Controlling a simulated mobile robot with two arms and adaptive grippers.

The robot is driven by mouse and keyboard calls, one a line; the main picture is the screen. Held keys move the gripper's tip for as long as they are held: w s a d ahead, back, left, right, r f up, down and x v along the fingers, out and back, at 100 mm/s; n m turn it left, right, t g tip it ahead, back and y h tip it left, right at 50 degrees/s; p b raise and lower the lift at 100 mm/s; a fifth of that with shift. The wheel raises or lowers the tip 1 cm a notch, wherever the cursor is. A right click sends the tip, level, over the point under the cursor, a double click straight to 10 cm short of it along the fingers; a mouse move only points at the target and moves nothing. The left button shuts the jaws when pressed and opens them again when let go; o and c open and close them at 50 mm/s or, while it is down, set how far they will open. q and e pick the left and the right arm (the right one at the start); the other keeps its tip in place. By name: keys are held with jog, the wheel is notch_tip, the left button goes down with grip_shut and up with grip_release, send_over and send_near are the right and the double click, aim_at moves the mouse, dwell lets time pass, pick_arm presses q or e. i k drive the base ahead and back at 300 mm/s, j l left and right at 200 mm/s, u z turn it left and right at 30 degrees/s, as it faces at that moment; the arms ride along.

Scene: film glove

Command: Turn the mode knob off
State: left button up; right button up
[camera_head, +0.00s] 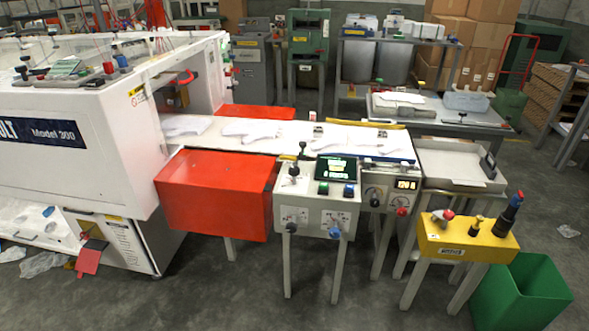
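No knob carries a readable mode label, so I cannot tell which one is the mode knob. A white control box (307,225) stands on legs at the centre, with a lit screen (336,170), a black-topped lever and green and blue buttons on top. Its front has two dial plates, with a black knob (291,228) and a blue knob (334,234) below them. To its right, a panel has a lit number display (406,184) and a red knob (401,211). A yellow box (467,240) carries several knobs or levers on top. Neither gripper shows.
A large white machine (90,140) fills the left, with small controls on its top. A red cover (216,195) juts out beside the control box. A green bin (522,293) stands at the lower right. Bare floor lies in front.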

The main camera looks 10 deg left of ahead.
aim_at(293, 171)
jog(key=i+l, duration=0.1)
jog(key=i, duration=0.9)
